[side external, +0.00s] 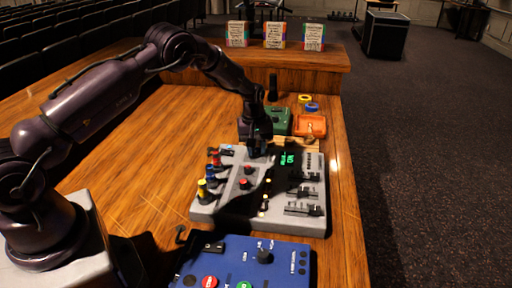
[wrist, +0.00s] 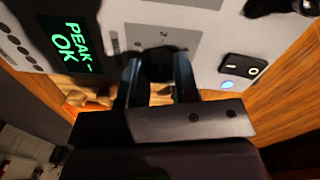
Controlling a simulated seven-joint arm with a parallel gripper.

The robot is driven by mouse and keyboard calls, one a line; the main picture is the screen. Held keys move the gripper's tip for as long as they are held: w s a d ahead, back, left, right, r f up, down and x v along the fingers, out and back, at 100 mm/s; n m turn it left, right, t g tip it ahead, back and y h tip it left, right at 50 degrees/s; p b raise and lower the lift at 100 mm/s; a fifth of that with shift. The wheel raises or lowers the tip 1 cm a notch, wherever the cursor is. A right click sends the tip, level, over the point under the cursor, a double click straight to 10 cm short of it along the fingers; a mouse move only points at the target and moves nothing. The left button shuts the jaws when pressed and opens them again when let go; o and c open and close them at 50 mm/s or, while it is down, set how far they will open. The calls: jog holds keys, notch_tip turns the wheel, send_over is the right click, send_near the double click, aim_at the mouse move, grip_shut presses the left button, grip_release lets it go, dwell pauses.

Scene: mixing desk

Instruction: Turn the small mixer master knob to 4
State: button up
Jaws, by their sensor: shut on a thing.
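The grey mixer (side external: 232,208) lies on the wooden desk, with a green lit display (side external: 288,159) near its far edge. My gripper (side external: 256,153) reaches down to the far part of this mixer. In the wrist view my gripper (wrist: 157,80) has a finger on each side of a dark round knob (wrist: 157,62) and is shut on it. The knob stands on a grey dial plate with a few printed marks, one like a 2; its pointer and most of the scale are hidden. The display (wrist: 72,45) reads "PEAK - OK" in the wrist view.
A black rocker switch (wrist: 242,67) and a lit blue button (wrist: 227,85) sit right of the knob. A blue box (side external: 220,262) stands in front, a green box (side external: 279,121) and orange tray (side external: 311,118) behind. Several coloured knobs and sliders crowd the mixer.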

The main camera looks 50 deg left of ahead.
jog(key=m, duration=0.5)
jog(key=shift+m, duration=0.3)
jog(key=m, duration=0.5)
jog(key=shift+w+a+m, duration=0.1)
jog(key=shift+m, duration=0.2)
jog(key=o, duration=0.9)
jog(key=shift+g, duration=0.3)
jog(key=shift+r, duration=0.1)
jog(key=r, duration=1.2)
jog(key=shift+a+r, duration=0.25)
jog(key=shift+r, duration=0.15)
